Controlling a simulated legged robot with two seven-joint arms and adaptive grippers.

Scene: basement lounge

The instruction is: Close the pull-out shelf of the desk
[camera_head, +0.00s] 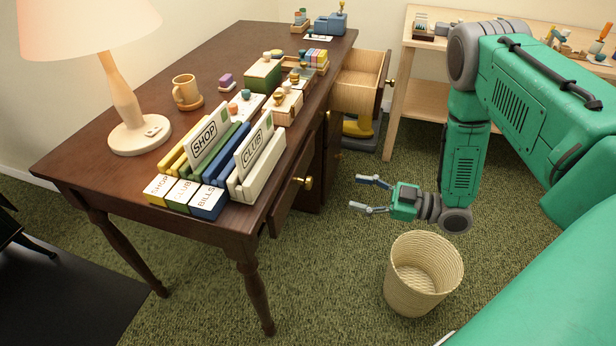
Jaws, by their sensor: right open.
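The dark brown desk (110,98) runs from the near left to the back. At its far right side, a light-wood box-like pull-out (360,88) stands out from the desk, with a brass knob on its outer face. I cannot tell for sure whether this is the shelf or a drawer. Nearer, a dark front (292,190) with a brass knob (308,183) sits under the desk's right edge and looks slightly out. My right gripper (355,192) is open and empty, right of that knob and apart from it, fingers pointing left. My left gripper is not in view.
A woven basket (424,275) stands on the carpet below my right gripper. Files, boxes, a mug (186,92) and a lamp (128,115) crowd the desktop. A light-wood table (405,75) stands at the back right. Carpet lies clear between desk and basket.

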